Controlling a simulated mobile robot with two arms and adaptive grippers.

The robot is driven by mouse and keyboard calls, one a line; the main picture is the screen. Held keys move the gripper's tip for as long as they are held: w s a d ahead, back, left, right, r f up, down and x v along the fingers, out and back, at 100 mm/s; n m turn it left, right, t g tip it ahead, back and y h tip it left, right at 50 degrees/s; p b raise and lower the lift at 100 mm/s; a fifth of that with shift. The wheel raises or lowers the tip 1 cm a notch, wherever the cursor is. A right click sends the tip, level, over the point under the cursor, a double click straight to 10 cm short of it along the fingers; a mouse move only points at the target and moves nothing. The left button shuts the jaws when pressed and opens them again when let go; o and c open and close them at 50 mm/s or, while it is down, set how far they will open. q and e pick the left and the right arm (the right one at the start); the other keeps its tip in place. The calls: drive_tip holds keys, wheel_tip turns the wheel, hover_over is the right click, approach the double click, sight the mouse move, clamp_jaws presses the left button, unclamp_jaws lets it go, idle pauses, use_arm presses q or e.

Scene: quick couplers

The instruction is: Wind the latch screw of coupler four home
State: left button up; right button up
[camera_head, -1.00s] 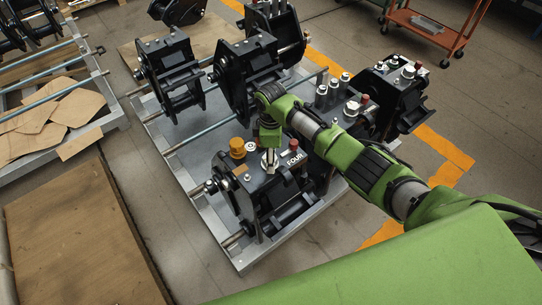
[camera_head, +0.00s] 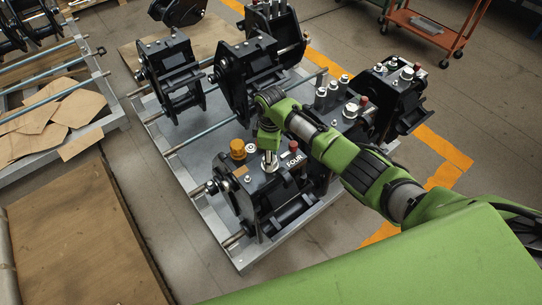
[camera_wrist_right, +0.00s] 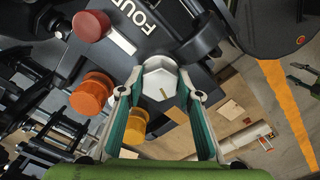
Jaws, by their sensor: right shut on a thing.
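Coupler four (camera_head: 267,190), a black block with a white FOUR label (camera_head: 294,160), stands at the front of the grey rack; the label also shows in the wrist view (camera_wrist_right: 140,18). My right gripper (camera_head: 269,165) points down onto its top face. In the right wrist view my gripper (camera_wrist_right: 160,84) has both teal-lined fingers closed on the sides of a pale hexagonal screw head (camera_wrist_right: 160,78), with a small gold mark on it. The screw's shank and seat are hidden beneath the head.
Other black couplers (camera_head: 247,75) are behind and to the right (camera_head: 398,90).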

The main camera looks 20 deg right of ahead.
drive_tip(key=m+p, duration=0.2)
drive_tip(key=m, duration=0.1)
drive_tip(key=shift+s+a+r+m, duration=0.1)
drive_tip(key=shift+r+m, duration=0.1)
drive_tip(key=shift+m, duration=0.1)
drive_tip(key=m+p, duration=0.2)
drive_tip(key=m, duration=0.1)
drive_tip(key=shift+m, duration=0.3)
drive_tip(key=m+p, duration=0.1)
drive_tip(key=m, duration=0.2)
drive_tip(key=shift+a+f+m+p, duration=0.1)
drive_tip(key=shift+m+p, duration=0.2)
drive_tip(key=shift+p, duration=0.05)
drive_tip(key=shift+m+p, duration=0.4)
drive_tip(key=shift+m, duration=1.1)
drive_tip(key=o, duration=1.1)
drive_tip(key=shift+f, duration=0.1)
